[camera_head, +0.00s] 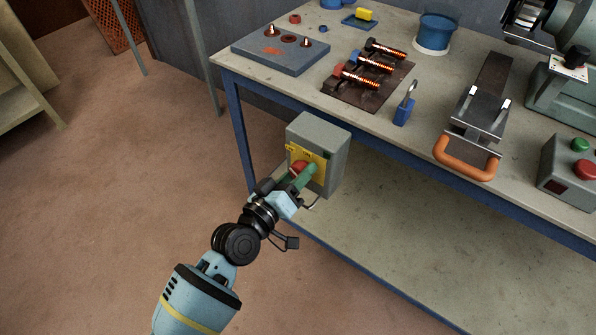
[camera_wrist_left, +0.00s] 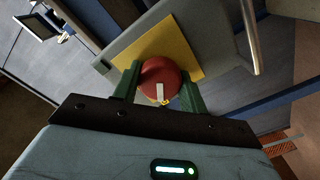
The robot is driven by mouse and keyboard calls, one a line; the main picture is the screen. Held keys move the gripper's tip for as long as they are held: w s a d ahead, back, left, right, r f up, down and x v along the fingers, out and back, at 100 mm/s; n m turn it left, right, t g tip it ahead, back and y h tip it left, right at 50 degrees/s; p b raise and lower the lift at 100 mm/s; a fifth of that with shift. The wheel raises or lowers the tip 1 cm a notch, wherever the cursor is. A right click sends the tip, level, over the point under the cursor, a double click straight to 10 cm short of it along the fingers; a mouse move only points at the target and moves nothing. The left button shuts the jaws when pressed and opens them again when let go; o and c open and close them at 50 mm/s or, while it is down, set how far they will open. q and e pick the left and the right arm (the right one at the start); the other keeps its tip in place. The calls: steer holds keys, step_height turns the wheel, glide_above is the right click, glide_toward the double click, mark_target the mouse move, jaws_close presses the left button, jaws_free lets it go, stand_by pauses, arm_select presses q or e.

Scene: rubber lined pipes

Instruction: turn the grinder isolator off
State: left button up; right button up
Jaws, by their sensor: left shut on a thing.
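The grinder isolator (camera_head: 333,152) is a grey box below the front edge of the workbench, with a yellow plate (camera_head: 318,168) and a red rotary knob (camera_head: 299,166) on its face. In the left wrist view the round red knob (camera_wrist_left: 161,79) has a white mark and sits in front of the yellow plate (camera_wrist_left: 180,45). My left gripper (camera_head: 297,174) has its green fingers on either side of the knob, shut on it. The left wrist view also shows these fingers (camera_wrist_left: 158,90) around the knob. My right gripper is not clearly in view.
The bench (camera_head: 437,60) carries a blue padlock (camera_head: 404,108), a metal part with an orange handle (camera_head: 466,158), a rack of copper coils (camera_head: 368,72) and a red-and-green button box (camera_head: 572,170). A lower shelf (camera_head: 420,245) lies under the isolator. Floor to the left is clear.

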arm_select(q)
steer(key=n, duration=0.4)
steer(key=shift+n, duration=1.2)
steer(key=o, duration=1)
steer(key=shift+p+v, duration=0.35)
steer(key=shift+v, duration=3.6)
